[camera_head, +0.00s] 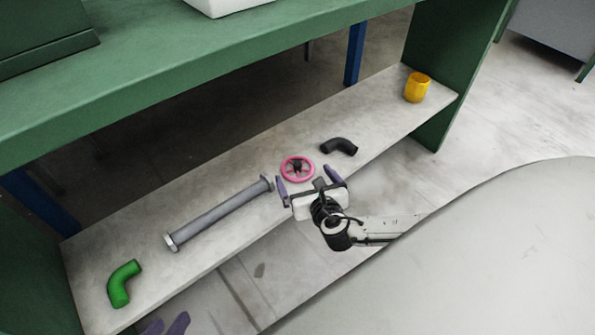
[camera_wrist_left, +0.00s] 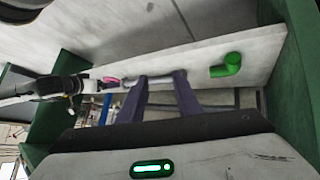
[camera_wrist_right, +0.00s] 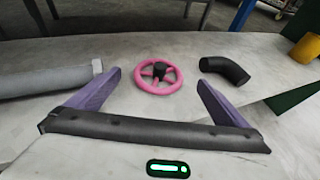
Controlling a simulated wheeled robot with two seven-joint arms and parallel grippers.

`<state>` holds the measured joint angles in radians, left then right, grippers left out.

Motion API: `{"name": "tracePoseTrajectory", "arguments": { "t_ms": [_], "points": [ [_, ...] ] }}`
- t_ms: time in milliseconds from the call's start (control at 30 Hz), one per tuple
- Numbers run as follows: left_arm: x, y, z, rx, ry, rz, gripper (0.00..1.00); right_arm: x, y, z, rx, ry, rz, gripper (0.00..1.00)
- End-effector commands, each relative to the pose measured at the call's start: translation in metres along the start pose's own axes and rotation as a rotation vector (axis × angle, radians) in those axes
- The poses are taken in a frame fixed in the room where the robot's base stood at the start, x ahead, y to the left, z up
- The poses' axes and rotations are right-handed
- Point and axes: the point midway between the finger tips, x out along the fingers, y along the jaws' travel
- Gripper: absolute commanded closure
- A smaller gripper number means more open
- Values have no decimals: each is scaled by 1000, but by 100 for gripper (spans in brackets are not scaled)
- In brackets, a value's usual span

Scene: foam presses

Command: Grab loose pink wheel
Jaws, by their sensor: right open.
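The pink wheel (camera_head: 297,169) with a dark hub lies on the lower grey shelf. In the right wrist view the wheel (camera_wrist_right: 158,76) lies ahead, between the lines of the two purple fingers and beyond their tips. My right gripper (camera_head: 308,180) is open and empty, close in front of the wheel; no finger is seen touching it. My left gripper (camera_head: 165,325) is at the bottom edge of the head view, mostly cut off. In the left wrist view its fingers (camera_wrist_left: 162,82) stand apart with nothing held.
A grey flanged pipe (camera_head: 218,213) lies left of the wheel. A black elbow (camera_head: 339,147) lies right of it. A green elbow (camera_head: 123,284) and a yellow cup (camera_head: 416,88) lie near the shelf ends. The green upper shelf (camera_head: 230,65) overhangs the back.

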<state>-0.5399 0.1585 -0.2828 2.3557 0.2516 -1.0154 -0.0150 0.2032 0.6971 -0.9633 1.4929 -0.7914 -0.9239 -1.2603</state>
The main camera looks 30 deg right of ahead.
Motion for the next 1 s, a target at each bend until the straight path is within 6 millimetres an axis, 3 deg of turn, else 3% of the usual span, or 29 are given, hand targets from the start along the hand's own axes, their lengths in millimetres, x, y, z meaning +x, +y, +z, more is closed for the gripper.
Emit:
{"name": "tracePoseTrajectory", "arguments": {
  "t_ms": [400, 700, 1000],
  "points": [
    [-3, 14, -16, -28, 97, 63, 69, 51, 0, -3, 4, 1, 0, 1],
    [-7, 17, -22, -30, 114, 71, 69, 54, 0, 0, 4, 3, 1, 1],
    [-6, 17, -20, -30, 110, 71, 69, 54, 0, -1, 4, 3, 0, 50]
  ]
}}
